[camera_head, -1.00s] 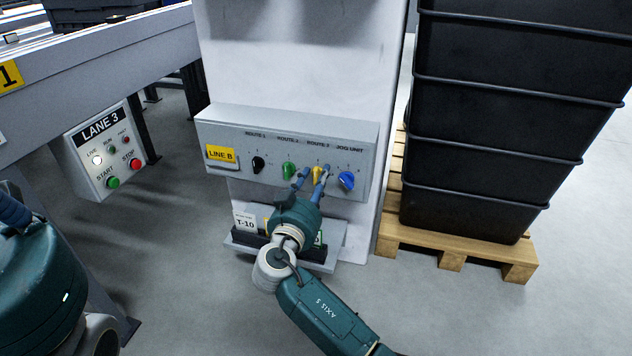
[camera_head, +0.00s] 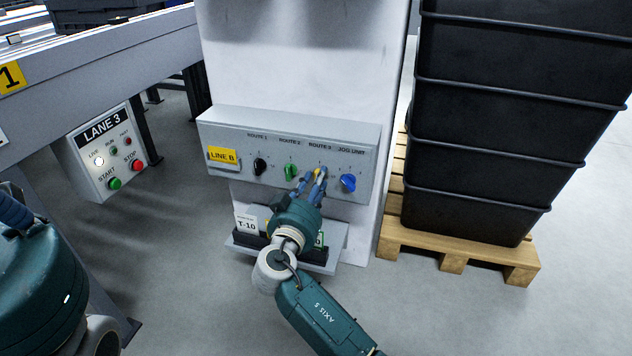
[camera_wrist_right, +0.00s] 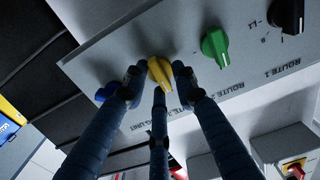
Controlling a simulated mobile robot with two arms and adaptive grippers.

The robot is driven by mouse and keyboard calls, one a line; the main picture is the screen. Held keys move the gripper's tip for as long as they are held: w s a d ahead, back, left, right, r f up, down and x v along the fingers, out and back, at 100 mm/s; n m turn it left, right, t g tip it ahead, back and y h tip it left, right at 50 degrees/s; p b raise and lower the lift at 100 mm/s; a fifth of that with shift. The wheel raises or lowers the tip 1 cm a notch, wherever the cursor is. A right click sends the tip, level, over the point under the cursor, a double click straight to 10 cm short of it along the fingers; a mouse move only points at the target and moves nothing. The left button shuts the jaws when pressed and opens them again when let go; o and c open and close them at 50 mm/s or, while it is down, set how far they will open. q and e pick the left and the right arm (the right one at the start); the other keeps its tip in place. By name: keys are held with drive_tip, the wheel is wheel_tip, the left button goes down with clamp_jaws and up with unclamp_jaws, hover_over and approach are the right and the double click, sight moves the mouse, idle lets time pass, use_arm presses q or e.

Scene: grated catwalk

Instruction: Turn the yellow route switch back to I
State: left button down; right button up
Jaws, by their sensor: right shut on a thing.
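The yellow route switch (camera_head: 318,171) sits on the grey LINE B panel (camera_head: 376,150), under the ROUTE 3 label, between the green and blue knobs. My right gripper (camera_head: 312,181) reaches up to it from below and is shut on it. In the head view the fingers hide most of the switch, so its setting is hard to read. In the right wrist view the yellow knob (camera_wrist_right: 160,72) shows between the blue-grey fingers (camera_wrist_right: 158,88), tilted slightly. My left gripper is out of view.
A green knob (camera_head: 291,172) and a blue knob (camera_head: 348,183) flank the switch closely. A black knob (camera_head: 260,166) is farther left. A ledge (camera_head: 336,240) holding cards is below the panel. Stacked black crates (camera_head: 490,130) stand on a pallet at right; a LANE 3 box (camera_head: 104,150) is at left.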

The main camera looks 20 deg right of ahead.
drive_tip(key=o, duration=0.9)
drive_tip(key=shift+s+d, duration=0.1)
drive_tip(key=shift+d, duration=0.2)
drive_tip(key=shift+a, duration=0.1)
drive_tip(key=v, duration=1.2)
